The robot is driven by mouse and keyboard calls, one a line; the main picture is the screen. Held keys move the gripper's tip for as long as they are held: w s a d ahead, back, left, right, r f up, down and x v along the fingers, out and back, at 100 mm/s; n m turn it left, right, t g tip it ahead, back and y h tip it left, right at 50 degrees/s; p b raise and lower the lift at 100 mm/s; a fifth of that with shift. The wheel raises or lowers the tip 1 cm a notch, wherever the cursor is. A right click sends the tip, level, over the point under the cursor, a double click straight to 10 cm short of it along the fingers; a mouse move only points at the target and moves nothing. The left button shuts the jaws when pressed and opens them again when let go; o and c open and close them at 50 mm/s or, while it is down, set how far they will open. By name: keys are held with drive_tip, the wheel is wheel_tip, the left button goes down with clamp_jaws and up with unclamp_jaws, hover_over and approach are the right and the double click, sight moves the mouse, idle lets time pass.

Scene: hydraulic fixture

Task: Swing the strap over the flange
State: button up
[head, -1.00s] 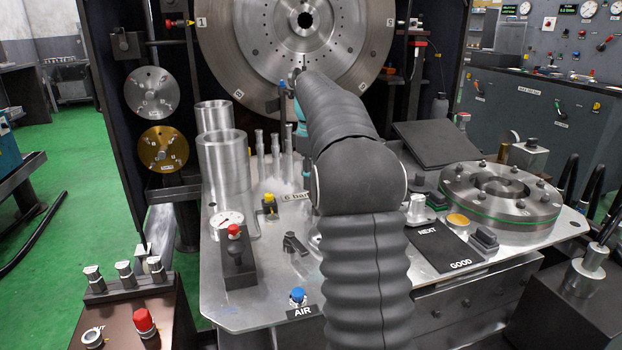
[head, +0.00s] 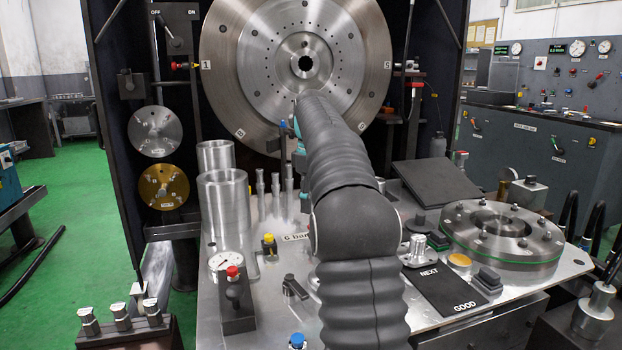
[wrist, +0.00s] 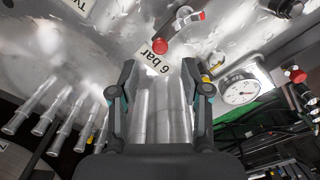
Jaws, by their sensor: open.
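A round steel flange (head: 548,240), with bolts on top and a green ring around its side, lies on the right of the bench. I cannot pick out the strap for certain. A silver knobbed post (head: 417,246) and a small dark block (head: 439,240) stand just left of the flange. My gripper (wrist: 160,74) is open in the wrist view, its two fingers apart, with shiny metal cylinders showing between and beyond them. In the head view my arm hides most of it, above the bench's left half and well left of the flange. I see nothing held.
Steel cylinders (head: 224,215) and thin metal posts (head: 275,192) stand left of my arm. A large numbered disc (head: 225,75) rises behind the bench. A gauge (head: 222,262) and a red-topped valve (head: 233,290) sit front left. A dark NEXT/GOOD plate (head: 447,291) lies before the flange.

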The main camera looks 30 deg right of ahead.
wheel_tip(320, 180, up, 7)
idle(0.5)
drive_tip(key=shift+f, duration=0.1)
idle(0.4)
